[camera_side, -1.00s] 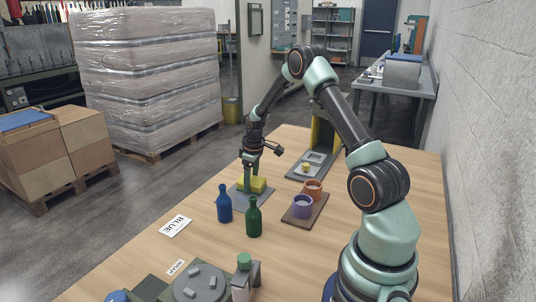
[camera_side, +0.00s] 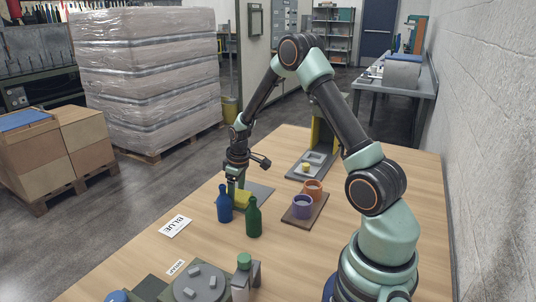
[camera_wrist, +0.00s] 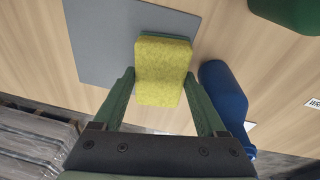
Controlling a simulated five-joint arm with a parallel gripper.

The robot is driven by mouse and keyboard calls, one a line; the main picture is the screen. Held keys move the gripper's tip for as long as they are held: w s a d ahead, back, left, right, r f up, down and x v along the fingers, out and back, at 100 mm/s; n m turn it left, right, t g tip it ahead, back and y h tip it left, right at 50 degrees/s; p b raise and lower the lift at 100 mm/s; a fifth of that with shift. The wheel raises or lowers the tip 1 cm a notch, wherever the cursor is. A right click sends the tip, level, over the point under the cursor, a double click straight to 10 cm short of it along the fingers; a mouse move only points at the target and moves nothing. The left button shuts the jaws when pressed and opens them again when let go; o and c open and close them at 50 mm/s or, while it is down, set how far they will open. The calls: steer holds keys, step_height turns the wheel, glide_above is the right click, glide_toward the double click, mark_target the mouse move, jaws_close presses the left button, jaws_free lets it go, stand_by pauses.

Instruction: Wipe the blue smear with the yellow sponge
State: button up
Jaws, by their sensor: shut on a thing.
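The yellow sponge (camera_side: 241,198) is between the fingers of my gripper (camera_side: 236,186), at the left edge of the grey mat (camera_side: 261,193). In the wrist view, my gripper (camera_wrist: 160,80) is shut on the sponge (camera_wrist: 162,70), which has a green layer under its yellow face. Part of the sponge overlaps the mat (camera_wrist: 110,35) and part reaches past its edge over the wood. I cannot tell whether the sponge touches the surface. I cannot make out the blue smear in either view; the sponge or fingers may hide it.
A blue bottle (camera_side: 224,206) stands close beside the sponge, and it shows right of my gripper in the wrist view (camera_wrist: 224,92). A green bottle (camera_side: 254,219) stands nearby. Purple (camera_side: 302,208) and orange (camera_side: 313,189) cups stand on a brown board.

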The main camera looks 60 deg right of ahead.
steer(key=shift+d, duration=5)
steer(key=shift+r, duration=4.05)
